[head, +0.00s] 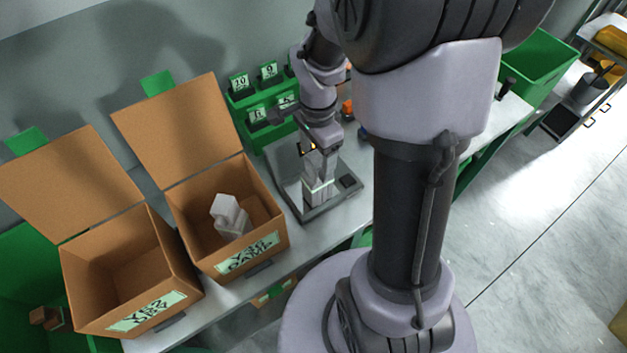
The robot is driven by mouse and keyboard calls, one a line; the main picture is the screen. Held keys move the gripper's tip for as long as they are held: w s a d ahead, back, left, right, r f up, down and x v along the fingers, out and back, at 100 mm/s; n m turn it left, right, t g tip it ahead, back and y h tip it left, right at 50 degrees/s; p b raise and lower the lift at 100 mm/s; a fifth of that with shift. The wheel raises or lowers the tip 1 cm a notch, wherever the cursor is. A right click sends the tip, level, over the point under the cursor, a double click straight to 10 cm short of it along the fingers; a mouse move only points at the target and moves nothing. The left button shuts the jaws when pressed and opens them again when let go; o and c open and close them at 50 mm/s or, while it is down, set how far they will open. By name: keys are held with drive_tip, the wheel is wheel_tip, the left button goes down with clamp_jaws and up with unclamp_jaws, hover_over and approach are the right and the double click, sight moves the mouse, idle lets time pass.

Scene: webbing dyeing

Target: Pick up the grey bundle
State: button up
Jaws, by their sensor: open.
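A grey bundle (319,192) with a pale band stands on a flat metal scale-like tray (338,203) on the bench. My gripper (318,168) points down right over this bundle, with its jaws open. The fingers overlap the top of the bundle in this view, so I cannot tell whether they touch it. Another light grey bundle or pair of bundles (230,215) lies inside the right-hand open cardboard box (188,236).
The left-hand open cardboard box (85,272) looks empty. A green rack with numbered tags (257,113) stands behind the tray. A green bin (538,60) is at the upper right. The box walls and raised flaps stand left of my gripper.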

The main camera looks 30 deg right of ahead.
drive_tip(key=f+b, duration=0.1)
drive_tip(key=f, duration=0.3)
drive_tip(key=f+b, duration=0.2)
drive_tip(key=f, duration=0.2)
drive_tip(key=shift+s, duration=0.2)
drive_tip(key=shift+r, duration=0.15)
clamp_jaws()
drive_tip(key=shift+r, duration=0.1)
